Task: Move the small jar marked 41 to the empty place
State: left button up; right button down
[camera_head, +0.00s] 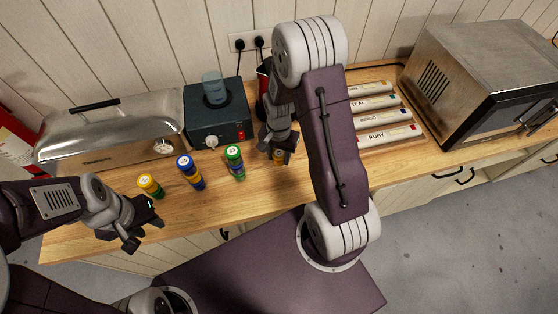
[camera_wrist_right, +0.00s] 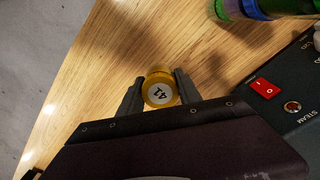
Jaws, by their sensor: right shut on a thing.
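The small jar marked 41 (camera_wrist_right: 160,90) has a yellow-orange body and a pale label on its top, and is between the fingers of my right gripper (camera_wrist_right: 154,94). In the head view this gripper (camera_head: 278,150) is shut on the jar (camera_head: 278,157), right of the green-topped column; whether the jar touches the counter I cannot tell. My left gripper (camera_head: 146,231) is open and empty near the counter's front edge.
Behind are a metal domed case (camera_head: 110,135), a dark steam box (camera_head: 218,122) with a blue cup (camera_head: 214,87), and a red object (camera_head: 264,75). Labelled rolls (camera_head: 385,137) and a metal oven (camera_head: 475,80) stand right. Bare wooden counter (camera_head: 215,200) lies in front.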

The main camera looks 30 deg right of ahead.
aim_at(279, 163)
jog(key=shift+s+f, duration=0.1)
jog(key=shift+f, duration=0.05)
notch_tip(279, 163, down, 4)
jog(key=shift+r+p, duration=0.2)
jog(key=shift+p, duration=0.1)
jog(key=shift+f, duration=0.2)
jog(key=c, duration=1)
grip_release()
jog(key=shift+o, duration=0.8)
